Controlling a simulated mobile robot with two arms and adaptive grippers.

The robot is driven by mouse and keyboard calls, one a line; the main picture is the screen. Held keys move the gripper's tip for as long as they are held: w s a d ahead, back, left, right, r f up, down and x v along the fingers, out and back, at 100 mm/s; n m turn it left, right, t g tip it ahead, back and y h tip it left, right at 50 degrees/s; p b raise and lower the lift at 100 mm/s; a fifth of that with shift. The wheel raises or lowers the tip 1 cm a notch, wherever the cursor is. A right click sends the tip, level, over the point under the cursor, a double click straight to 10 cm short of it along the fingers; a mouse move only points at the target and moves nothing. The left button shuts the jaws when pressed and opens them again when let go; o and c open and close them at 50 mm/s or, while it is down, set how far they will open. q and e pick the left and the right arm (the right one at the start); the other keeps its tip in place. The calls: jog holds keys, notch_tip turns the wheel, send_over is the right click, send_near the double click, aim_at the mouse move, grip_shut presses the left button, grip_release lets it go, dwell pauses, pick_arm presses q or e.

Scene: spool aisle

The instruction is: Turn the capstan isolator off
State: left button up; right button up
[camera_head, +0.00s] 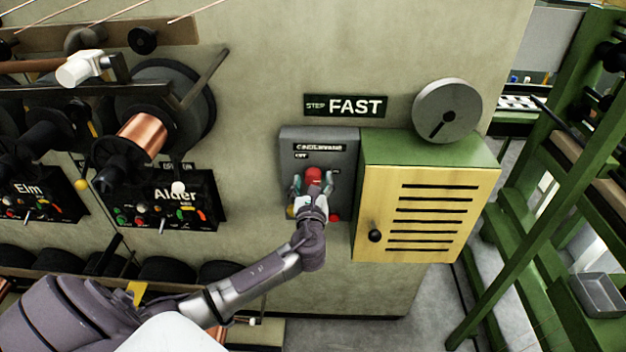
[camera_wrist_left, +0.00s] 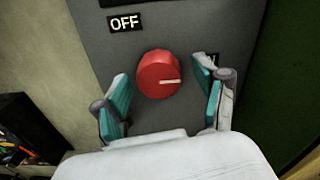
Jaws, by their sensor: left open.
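The capstan isolator is a grey box (camera_head: 345,150) on the wall with a red rotary knob (camera_head: 314,175) on its front. In the left wrist view the red knob (camera_wrist_left: 158,75) has a white mark pointing right, toward a second label that my finger mostly hides. An OFF label (camera_wrist_left: 125,22) sits up and left of the knob. My left gripper (camera_head: 313,185) is at the box; in the left wrist view its teal fingers (camera_wrist_left: 162,95) are open, one on each side of the knob, with visible gaps. My right gripper is not in view.
A yellow louvred cabinet (camera_head: 425,212) with a black knob stands right beside the isolator, with a grey disc (camera_head: 447,110) above it. Spools and the Alder panel (camera_head: 160,203) are to the left.

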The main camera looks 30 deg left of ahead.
pick_arm(q)
jog(key=c, duration=1.1)
jog(key=shift+c, duration=0.2)
jog(key=n+b, duration=0.2)
jog(key=n, duration=0.2)
jog(key=shift+f+b, duration=0.15)
jog(key=shift+b, duration=0.2)
jog(key=n+b, duration=0.2)
jog(key=n, duration=0.2)
jog(key=shift+n+b, duration=0.3)
jog(key=n+b, duration=0.2)
jog(key=n, duration=0.3)
jog(key=shift+d+b, duration=0.1)
jog(key=shift+b, duration=0.3)
jog(key=shift+r+n+b, duration=0.15)
jog(key=shift+n+b, duration=0.25)
jog(key=shift+n, duration=0.65)
jog(key=shift+r+n+b, duration=0.1)
jog(key=shift+n+b, duration=0.25)
jog(key=shift+n, duration=0.7)
